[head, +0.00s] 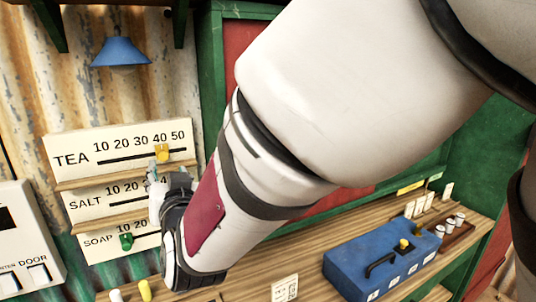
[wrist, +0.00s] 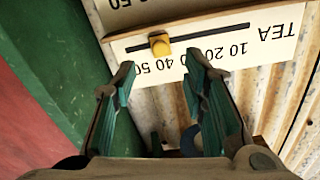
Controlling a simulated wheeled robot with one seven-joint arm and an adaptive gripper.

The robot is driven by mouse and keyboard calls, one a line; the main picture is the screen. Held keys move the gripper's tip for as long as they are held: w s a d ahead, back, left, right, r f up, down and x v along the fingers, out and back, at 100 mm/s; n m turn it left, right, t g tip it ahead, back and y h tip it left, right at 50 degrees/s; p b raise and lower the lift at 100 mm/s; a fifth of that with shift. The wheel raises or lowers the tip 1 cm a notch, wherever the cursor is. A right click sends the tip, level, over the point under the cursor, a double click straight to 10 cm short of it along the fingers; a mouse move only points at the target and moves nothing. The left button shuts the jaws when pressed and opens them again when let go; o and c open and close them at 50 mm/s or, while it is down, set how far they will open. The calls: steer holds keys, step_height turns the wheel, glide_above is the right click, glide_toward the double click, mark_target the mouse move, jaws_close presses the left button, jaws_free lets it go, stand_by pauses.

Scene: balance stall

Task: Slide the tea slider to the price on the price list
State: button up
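The tea board (head: 75,159) is a white panel marked TEA with a scale from 10 to 50 and a black slot. Its yellow slider knob (head: 162,153) sits at about 40. In the wrist view the board is upside down, and the knob (wrist: 159,44) shows beyond my fingertips. My gripper (wrist: 160,68) is open, with its teal fingers spread apart and nothing between them. In the head view my gripper (head: 154,176) is just below the tea knob, partly hidden by my wrist. A small white card (head: 285,288) on the counter has writing too small to read; I cannot tell if it is the price list.
Below are the salt board (head: 85,204), its knob hidden, and the soap board (head: 98,241) with a green knob (head: 126,241). A blue box (head: 350,265) and a tray of small jars (head: 455,236) stand at right. A blue lamp (head: 120,52) hangs above.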

mark_target(164, 159)
steer(key=x, duration=0.7)
steer(key=shift+w, duration=0.15)
steer(key=shift+c, duration=0.3)
jaws_close()
